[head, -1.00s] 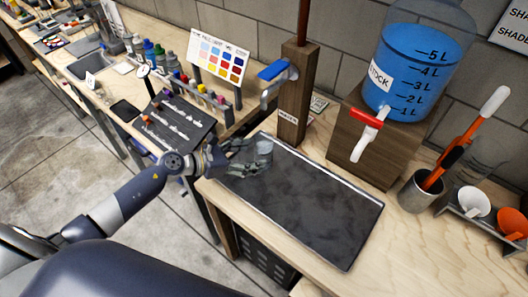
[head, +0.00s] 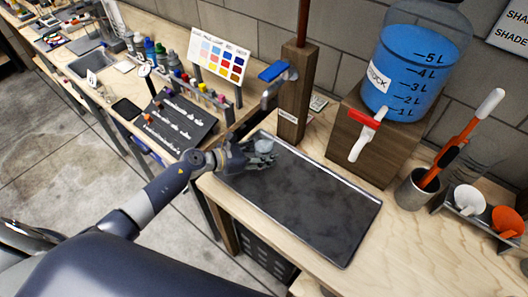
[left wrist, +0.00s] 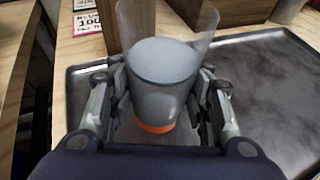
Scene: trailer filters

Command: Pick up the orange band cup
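The orange band cup (left wrist: 163,88) is a clear, greyish cup with an orange band near its base. It stands upright on the dark tray (head: 310,205), near the tray's far left corner. In the head view the cup (head: 264,146) shows small and pale, its lower part hidden by my fingers. My left gripper (head: 264,158) reaches in from the left, low over the tray. In the left wrist view its fingers (left wrist: 163,100) stand apart, one on each side of the cup, very close to its wall. I see no clear squeeze. My right gripper is not in view.
A wooden post with a blue-handled tap (head: 274,71) stands just behind the cup. A blue stock tank (head: 418,65) on a wooden block with a red-handled tap (head: 367,132) is to the right. The tray's right half is clear.

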